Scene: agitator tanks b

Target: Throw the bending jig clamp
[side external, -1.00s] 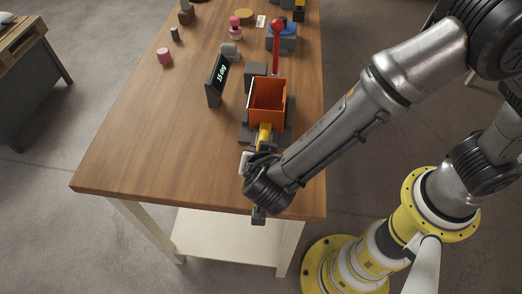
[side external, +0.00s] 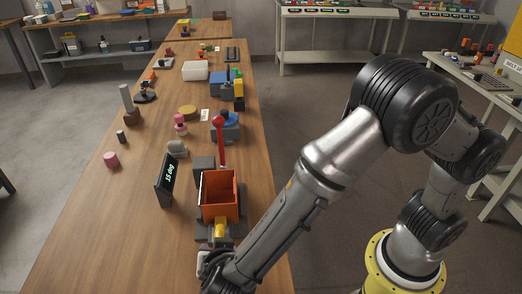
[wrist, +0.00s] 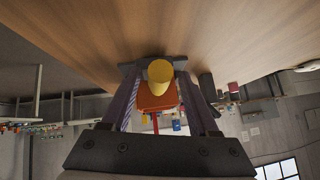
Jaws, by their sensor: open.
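The bending jig stands on the wooden table, with an orange open-topped box (side external: 219,190) and a yellow cylindrical part (side external: 220,229) at its near end. A red lever with a ball knob (side external: 218,122) stands upright behind the box. I cannot tell which part is the clamp. My gripper is at the jig's near end, mostly hidden by my arm in the side view. In the wrist view my gripper (wrist: 156,80) is open, its fingers on either side of the yellow part (wrist: 160,71), with the orange box (wrist: 155,98) beyond. Contact is unclear.
A tilted display (side external: 168,180) reading 15 deg stands left of the jig.

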